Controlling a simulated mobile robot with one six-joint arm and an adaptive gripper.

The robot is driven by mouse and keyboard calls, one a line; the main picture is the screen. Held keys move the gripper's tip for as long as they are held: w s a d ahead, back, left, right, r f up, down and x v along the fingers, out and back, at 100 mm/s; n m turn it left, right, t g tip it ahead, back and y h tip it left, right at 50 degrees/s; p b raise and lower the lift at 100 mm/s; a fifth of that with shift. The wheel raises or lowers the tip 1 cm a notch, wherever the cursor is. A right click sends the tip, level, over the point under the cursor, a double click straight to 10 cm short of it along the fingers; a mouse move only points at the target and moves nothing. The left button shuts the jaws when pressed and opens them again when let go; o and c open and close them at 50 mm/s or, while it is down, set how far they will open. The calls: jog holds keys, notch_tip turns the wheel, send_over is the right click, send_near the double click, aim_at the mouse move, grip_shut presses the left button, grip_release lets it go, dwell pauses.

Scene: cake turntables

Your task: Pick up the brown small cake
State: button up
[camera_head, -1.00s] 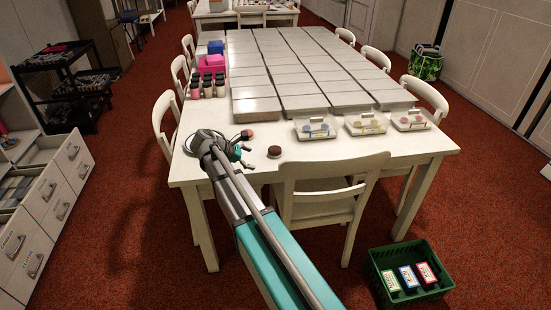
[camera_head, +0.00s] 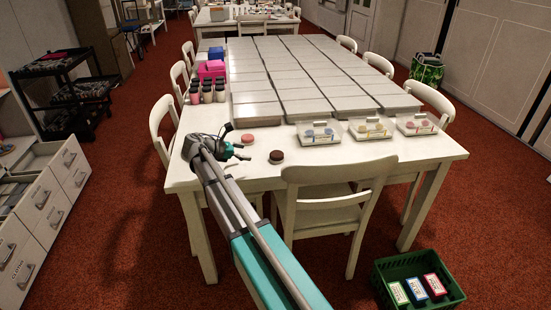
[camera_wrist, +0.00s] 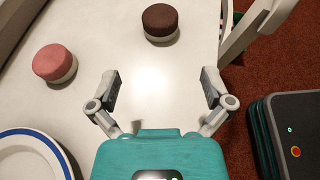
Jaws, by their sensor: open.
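The brown small cake (camera_head: 276,157) sits on the white table near its front edge, left of the chair back. In the wrist view the brown cake (camera_wrist: 160,21) has a dark top and a pale base, and lies ahead of my gripper (camera_wrist: 160,88), roughly in line with the gap between the fingers. My gripper (camera_head: 243,154) is open and empty, apart from the cake. A pink small cake (camera_head: 247,139) stands to the left of the brown one, and it also shows in the wrist view (camera_wrist: 54,63).
A blue-rimmed plate (camera_wrist: 28,157) lies left of my gripper. A white chair (camera_head: 325,205) stands against the front of the table (camera_head: 400,150), right of the brown cake. Clear boxes (camera_head: 371,128), bottles (camera_head: 207,92) and grey slabs (camera_head: 310,76) occupy the table behind.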

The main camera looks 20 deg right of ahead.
aim_at(271, 155)
jog(key=b+x, duration=0.2)
jog(key=x, duration=0.5)
jog(key=shift+f+b, duration=0.1)
jog(key=shift+b, duration=0.2)
jog(key=shift+d+f, duration=0.1)
jog(key=shift+d, duration=0.4)
jog(key=shift+d, duration=0.1)
jog(key=shift+b+x, duration=1.15)
jog(key=shift+x, duration=1.4)
jog(key=shift+c, duration=0.3)
jog(key=c, duration=0.6)
